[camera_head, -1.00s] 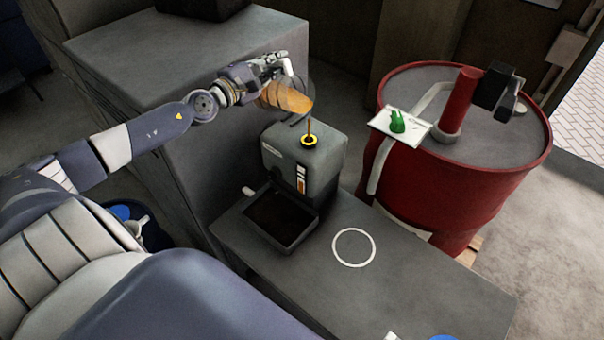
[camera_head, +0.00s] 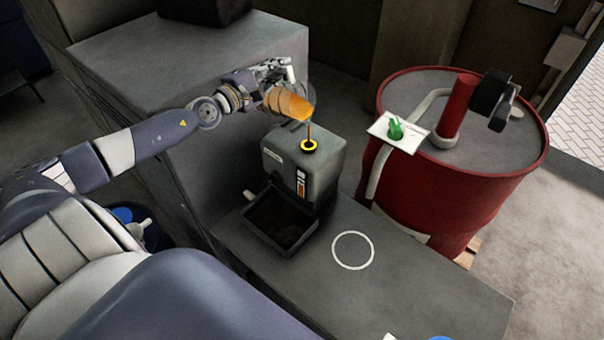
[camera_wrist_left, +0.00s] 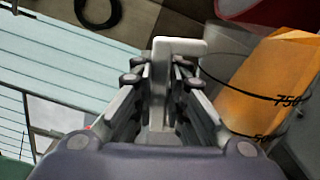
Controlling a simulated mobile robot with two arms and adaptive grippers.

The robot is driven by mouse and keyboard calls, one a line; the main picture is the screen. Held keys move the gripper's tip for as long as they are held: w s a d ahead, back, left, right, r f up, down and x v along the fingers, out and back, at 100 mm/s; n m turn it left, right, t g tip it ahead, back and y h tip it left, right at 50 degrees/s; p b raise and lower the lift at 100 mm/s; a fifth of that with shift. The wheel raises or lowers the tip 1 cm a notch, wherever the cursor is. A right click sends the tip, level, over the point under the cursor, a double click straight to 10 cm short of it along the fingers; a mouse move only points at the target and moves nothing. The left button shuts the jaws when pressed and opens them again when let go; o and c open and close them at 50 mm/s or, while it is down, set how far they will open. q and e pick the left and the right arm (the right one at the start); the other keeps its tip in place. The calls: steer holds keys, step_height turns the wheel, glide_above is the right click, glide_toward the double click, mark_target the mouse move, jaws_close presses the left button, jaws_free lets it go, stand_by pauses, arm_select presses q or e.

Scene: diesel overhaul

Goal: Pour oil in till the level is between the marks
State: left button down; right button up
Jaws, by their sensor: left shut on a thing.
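A clear jug of orange oil (camera_head: 288,103) is tipped over the dark grey box-shaped unit (camera_head: 322,160). A thin stream of oil runs from its lip into the yellow-ringed filler hole (camera_head: 309,145) on top. The sight gauge (camera_head: 300,184) on the unit's front shows orange in it; its level against the marks is too small to tell. My left gripper (camera_head: 280,72) is shut on the jug's white handle, also seen in the left wrist view (camera_wrist_left: 178,48), beside the jug wall marked 750 (camera_wrist_left: 270,85). My right gripper is not in view.
A dark open tray (camera_head: 280,245) sits at the unit's front. The bench (camera_head: 420,285) bears a white ring outline (camera_head: 352,250), with free room around it. A red drum (camera_head: 440,190) with a pump and a green-marked card (camera_head: 395,130) stands right. A grey cabinet (camera_head: 130,50) stands behind my left arm.

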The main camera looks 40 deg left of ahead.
arm_select(q)
steer(key=shift+r, duration=0.4)
steer(key=shift+d+f, duration=0.1)
steer(key=shift+d+r+m+p, duration=0.25)
steer(key=shift+m+p, duration=0.15)
steer(key=shift+p, duration=0.35)
steer(key=shift+d+r+p, duration=0.2)
steer(key=shift+p, duration=0.5)
steer(key=shift+f, duration=0.1)
